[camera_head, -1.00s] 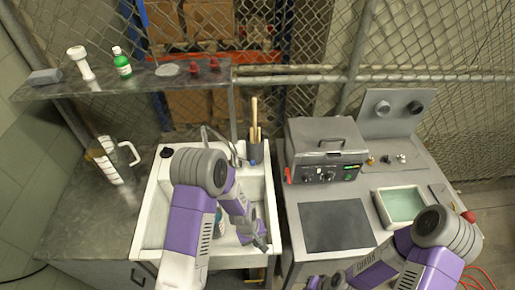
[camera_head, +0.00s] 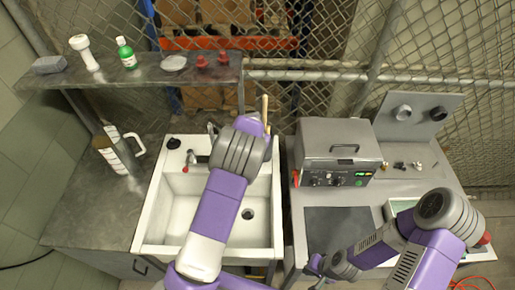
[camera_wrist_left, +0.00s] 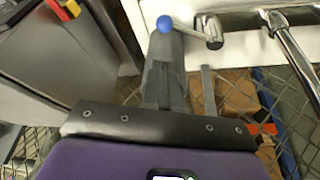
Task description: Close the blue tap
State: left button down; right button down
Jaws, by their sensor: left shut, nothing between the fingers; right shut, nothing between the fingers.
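The blue tap (camera_wrist_left: 165,24) shows in the left wrist view as a round blue knob on a chrome lever, at the sink's white rim. My left gripper (camera_wrist_left: 168,45) is shut and empty, its tips right at the blue knob; I cannot tell whether they touch. In the head view my left arm hides the blue tap and the left gripper. A red tap knob (camera_head: 185,169) and part of the chrome faucet (camera_head: 192,157) show at the sink's back left. My right gripper (camera_head: 317,265) is shut and empty, low in front of the right-hand bench.
The white sink (camera_head: 151,212) is empty, with a drain at its bottom. A grey box device (camera_head: 337,140) stands on the right-hand bench. A white jug (camera_head: 120,150) stands on the left counter. A shelf (camera_head: 130,76) with bottles and small items runs above.

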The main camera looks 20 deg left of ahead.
pick_arm(q)
jog(key=x, duration=0.9)
jog(key=shift+p, duration=0.45)
pick_arm(e)
jog(key=shift+r, duration=0.5)
